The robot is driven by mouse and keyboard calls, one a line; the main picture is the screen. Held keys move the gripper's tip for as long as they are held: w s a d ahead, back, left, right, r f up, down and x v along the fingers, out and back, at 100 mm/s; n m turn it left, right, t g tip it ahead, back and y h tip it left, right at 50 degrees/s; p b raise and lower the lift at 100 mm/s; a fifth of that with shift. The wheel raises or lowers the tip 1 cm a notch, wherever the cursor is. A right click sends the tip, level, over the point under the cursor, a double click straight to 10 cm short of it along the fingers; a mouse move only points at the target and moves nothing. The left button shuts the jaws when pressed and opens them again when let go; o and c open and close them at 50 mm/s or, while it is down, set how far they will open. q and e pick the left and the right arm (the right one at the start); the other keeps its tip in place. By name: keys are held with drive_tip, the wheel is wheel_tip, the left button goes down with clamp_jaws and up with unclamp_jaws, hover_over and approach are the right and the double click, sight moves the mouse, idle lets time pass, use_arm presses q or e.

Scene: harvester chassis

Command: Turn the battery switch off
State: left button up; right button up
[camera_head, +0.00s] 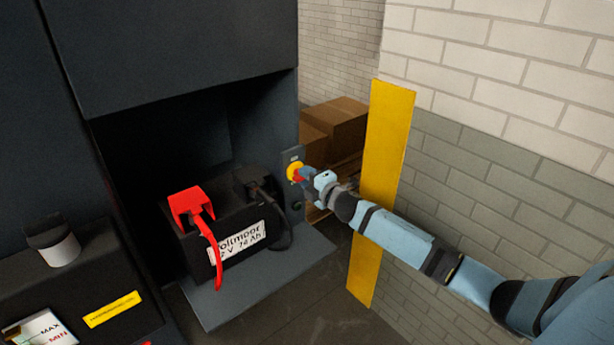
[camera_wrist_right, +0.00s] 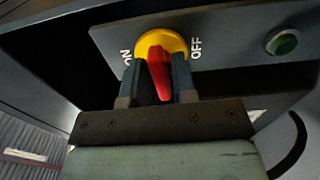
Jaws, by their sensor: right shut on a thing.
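The battery switch has a yellow round base (camera_wrist_right: 172,41) and a red handle (camera_wrist_right: 158,70), on a dark plate marked ON at left and OFF at right in the right wrist view. In the head view the switch (camera_head: 293,168) is on the panel right of the battery bay. My right gripper (camera_wrist_right: 160,80) is shut on the red handle, one dark finger on each side. In the head view the right gripper (camera_head: 303,174) reaches the switch from the right. The handle's far end lies between the two labels, pointing at neither clearly. My left gripper is not in view.
A black battery (camera_head: 235,235) with a red terminal cover (camera_head: 190,203) sits on a tray left of the switch. A green button (camera_wrist_right: 282,42) is right of OFF. A yellow post (camera_head: 385,150) stands close behind my right arm. Cardboard boxes (camera_head: 340,125) are behind.

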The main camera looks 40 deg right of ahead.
drive_tip(key=shift+m, duration=0.3)
drive_tip(key=o, duration=0.7)
drive_tip(key=s, duration=0.4)
drive_tip(key=s+b, duration=0.1)
drive_tip(key=s, duration=0.4)
drive_tip(key=s+d, duration=0.1)
drive_tip(key=s, duration=0.3)
drive_tip(key=shift+s, duration=0.4)
